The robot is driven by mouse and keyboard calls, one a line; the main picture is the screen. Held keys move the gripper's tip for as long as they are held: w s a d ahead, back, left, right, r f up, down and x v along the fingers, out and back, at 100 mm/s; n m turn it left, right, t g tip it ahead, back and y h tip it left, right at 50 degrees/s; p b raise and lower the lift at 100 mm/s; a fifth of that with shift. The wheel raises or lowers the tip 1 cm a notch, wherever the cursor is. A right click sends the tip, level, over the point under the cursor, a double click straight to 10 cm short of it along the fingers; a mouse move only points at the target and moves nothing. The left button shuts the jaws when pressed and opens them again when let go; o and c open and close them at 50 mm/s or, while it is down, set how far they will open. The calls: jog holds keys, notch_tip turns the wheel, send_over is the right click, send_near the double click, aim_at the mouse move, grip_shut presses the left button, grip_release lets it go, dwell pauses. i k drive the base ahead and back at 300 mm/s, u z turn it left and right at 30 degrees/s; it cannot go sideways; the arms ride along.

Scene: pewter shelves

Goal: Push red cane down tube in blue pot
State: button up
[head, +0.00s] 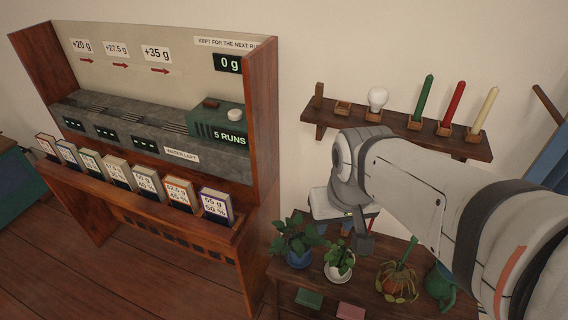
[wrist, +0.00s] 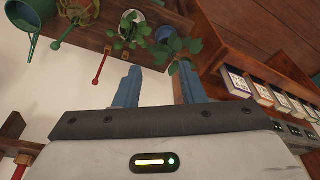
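A blue pot (head: 298,260) with a leafy plant stands at the left end of the low plant bench. It also shows in the wrist view (wrist: 165,34), partly behind leaves. No tube can be made out in it. A thin red cane with a round knob (wrist: 98,70) shows in the wrist view, left of my fingers and apart from them. Its far end is near the bench edge. In the head view only a bit of red shows beside my gripper. My gripper (wrist: 156,85) has its two blue fingers spread, with nothing held. In the head view my arm mostly hides it, above the bench.
A white pot (head: 338,274), a hanging-style planter (head: 397,284) and a green watering can (head: 440,287) share the bench (head: 318,286). A wall shelf (head: 403,132) with candles is above. A wooden cabinet (head: 262,120) with several cards stands left.

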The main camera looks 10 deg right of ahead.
aim_at(297, 250)
jog(key=z, duration=2.75)
jog(key=k, duration=1.85)
jog(key=u, duration=0.55)
jog(key=i, duration=1)
jog(key=u, duration=0.1)
